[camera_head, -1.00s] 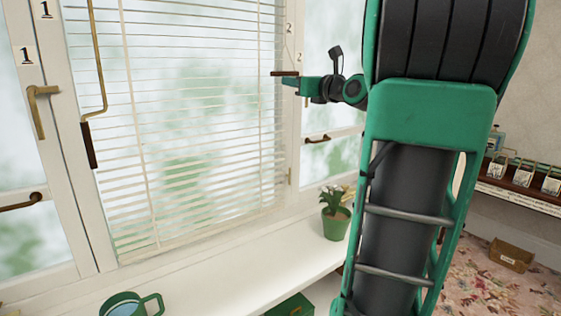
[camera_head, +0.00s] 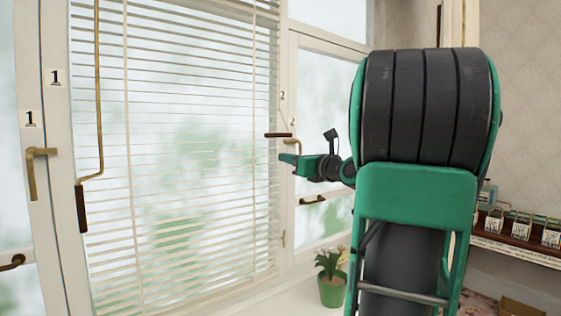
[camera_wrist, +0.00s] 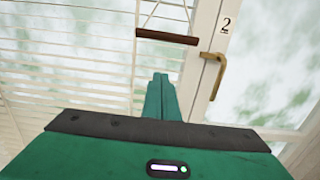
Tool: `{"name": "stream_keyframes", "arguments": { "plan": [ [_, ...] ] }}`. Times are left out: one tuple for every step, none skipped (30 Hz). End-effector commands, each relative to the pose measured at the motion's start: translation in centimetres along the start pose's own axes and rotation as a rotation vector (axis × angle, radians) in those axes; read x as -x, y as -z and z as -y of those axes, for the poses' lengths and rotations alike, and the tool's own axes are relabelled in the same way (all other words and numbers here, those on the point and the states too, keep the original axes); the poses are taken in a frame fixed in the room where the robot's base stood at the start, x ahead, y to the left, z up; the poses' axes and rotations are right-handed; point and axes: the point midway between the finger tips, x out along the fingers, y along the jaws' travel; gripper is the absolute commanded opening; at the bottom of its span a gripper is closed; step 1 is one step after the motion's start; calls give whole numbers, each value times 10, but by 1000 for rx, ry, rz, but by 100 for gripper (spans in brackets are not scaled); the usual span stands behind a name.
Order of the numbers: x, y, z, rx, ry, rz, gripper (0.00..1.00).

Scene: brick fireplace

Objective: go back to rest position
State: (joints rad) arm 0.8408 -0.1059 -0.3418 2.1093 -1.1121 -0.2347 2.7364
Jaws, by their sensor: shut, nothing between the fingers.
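My gripper (camera_head: 288,158) is green and points left in the head view, in front of the right part of the window blind (camera_head: 190,150). In the wrist view its fingers (camera_wrist: 160,82) are together with nothing between them. They point toward the blind's slats and the white frame. A brown wooden handle (camera_head: 278,135) hangs just above the fingertips in the head view. It also shows in the wrist view (camera_wrist: 167,36), ahead of the fingers and apart from them in the picture.
A brass window handle (camera_wrist: 213,72) is right of the fingers in the wrist view, below a "2" label. Another brass handle (camera_head: 37,168) and a crank with a brown grip (camera_head: 81,208) are at left. A potted plant (camera_head: 332,288) stands on the sill. A shelf (camera_head: 522,235) is at right.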

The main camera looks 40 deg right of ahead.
Motion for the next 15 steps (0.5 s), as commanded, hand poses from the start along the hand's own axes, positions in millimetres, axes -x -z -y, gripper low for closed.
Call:
{"name": "stream_keyframes", "arguments": {
  "plan": [
    [13,-3,1,3,5,6,0],
    [20,-3,1,3,6,5,0],
    [28,-3,1,3,5,4,0],
    [34,-3,1,2,6,5,0],
    [40,-3,1,2,5,5,0],
    [47,-2,1,3,4,4,0],
    [52,-2,1,3,4,3,0],
    [57,-3,0,3,4,4,0],
    [63,-3,0,2,3,4,0],
    [67,-2,0,2,3,3,0],
    [70,-2,0,2,2,3,0],
    [74,-2,0,3,2,4,0],
    [77,-2,-1,3,1,3,0],
    [79,-2,-1,3,1,3,0],
    [81,-2,-1,3,0,2,0]
  ]
}}
